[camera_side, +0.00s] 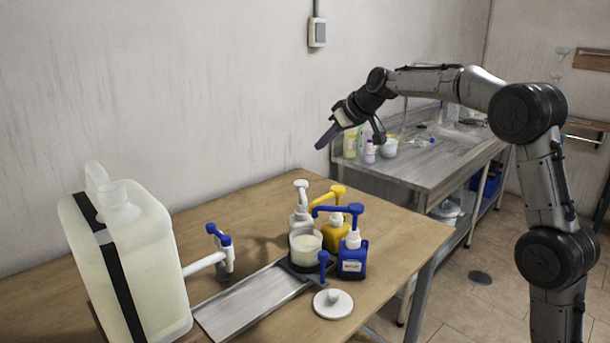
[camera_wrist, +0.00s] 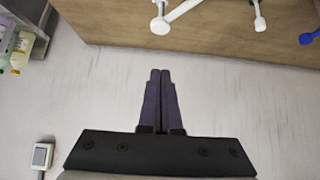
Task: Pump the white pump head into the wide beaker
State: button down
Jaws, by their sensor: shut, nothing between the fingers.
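The white pump head (camera_side: 301,186) tops a white bottle (camera_side: 299,220) at the back of the wooden table in the side view. The wide beaker (camera_side: 306,243), with pale contents, stands in front of it on a dark base. My gripper (camera_side: 322,143) is shut and empty, high above the table and apart from the pump. In the wrist view my gripper (camera_wrist: 160,74) has its fingers together, pointing toward the table edge. White rounded parts (camera_wrist: 160,25) show at the top there; I cannot tell surely whether they are the pump head. The beaker is not seen there.
A yellow pump bottle (camera_side: 335,235) and a blue pump bottle (camera_side: 352,258) stand right of the beaker. A white knobbed lid (camera_side: 333,303) lies in front. A steel tray (camera_side: 240,305), a blue-handled tap (camera_side: 224,250) and a large canister (camera_side: 145,260) are left. The wall is behind.

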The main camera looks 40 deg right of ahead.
jog(key=shift+d, duration=0.1)
send_over(298, 181)
jog(key=s, duration=0.3)
jog(key=f, duration=0.7)
jog(key=shift+w+f, duration=0.2)
jog(key=shift+f, duration=0.15)
notch_tip(298, 181, down, 2)
jog(key=shift+s+f, duration=0.1)
jog(key=shift+f, duration=0.6)
